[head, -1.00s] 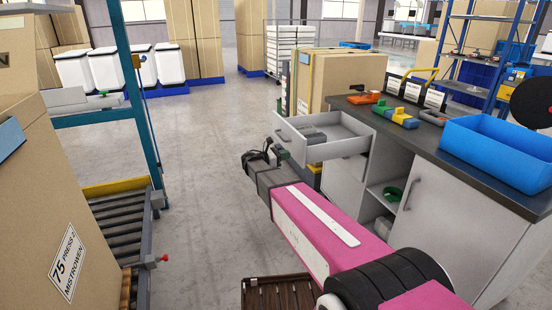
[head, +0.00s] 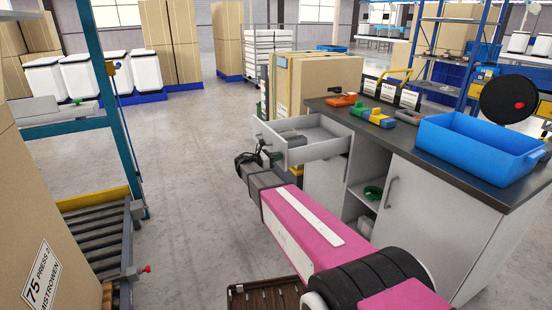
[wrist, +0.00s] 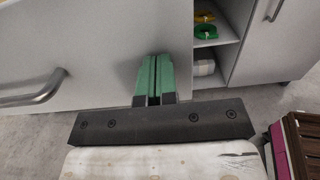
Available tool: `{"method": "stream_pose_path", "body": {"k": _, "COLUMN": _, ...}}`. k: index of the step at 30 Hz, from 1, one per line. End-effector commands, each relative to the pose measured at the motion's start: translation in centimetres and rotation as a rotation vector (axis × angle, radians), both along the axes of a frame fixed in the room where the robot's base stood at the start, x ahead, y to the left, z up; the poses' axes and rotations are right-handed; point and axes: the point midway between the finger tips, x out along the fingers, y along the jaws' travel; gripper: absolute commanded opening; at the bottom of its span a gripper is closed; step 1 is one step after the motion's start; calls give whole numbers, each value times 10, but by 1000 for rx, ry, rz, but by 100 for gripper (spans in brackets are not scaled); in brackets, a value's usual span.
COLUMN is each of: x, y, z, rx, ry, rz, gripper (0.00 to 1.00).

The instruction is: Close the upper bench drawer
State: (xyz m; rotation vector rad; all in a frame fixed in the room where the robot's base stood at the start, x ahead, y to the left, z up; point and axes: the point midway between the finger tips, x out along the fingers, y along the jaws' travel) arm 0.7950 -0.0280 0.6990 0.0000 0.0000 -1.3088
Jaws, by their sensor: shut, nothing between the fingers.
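The upper bench drawer (head: 318,147) is pulled out from the left end of the bench, with grey items lying inside it. Its pale front panel carries a dark handle. My gripper (head: 270,155) is at the left of the drawer front in the head view, close to the handle side. In the wrist view, my gripper's green fingertips (wrist: 154,78) are together with nothing between them, against or just before a pale grey panel (wrist: 100,45). A bar handle (wrist: 35,92) shows to the left of the fingers. I cannot tell whether the fingertips touch the panel.
The dark bench top (head: 440,150) holds a blue bin (head: 480,150) and several small coloured items. An open shelf under it holds a green coil (head: 373,192). A roller conveyor (head: 95,235) and a large carton (head: 30,230) stand at the left.

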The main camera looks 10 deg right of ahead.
Motion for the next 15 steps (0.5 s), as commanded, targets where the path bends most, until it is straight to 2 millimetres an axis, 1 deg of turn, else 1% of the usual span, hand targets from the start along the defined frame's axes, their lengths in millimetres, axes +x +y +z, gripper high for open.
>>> {"method": "stream_pose_path", "body": {"k": 5, "x": 7, "y": -25, "z": 0, "rx": -1, "ry": 0, "rz": -2, "gripper": 0}}
{"method": "stream_pose_path", "body": {"k": 8, "x": 13, "y": -47, "z": 0, "rx": 0, "ry": 0, "rz": -3, "gripper": 0}}
{"method": "stream_pose_path", "body": {"k": 15, "x": 30, "y": -110, "z": 0, "rx": 0, "ry": 0, "rz": -4, "gripper": 0}}
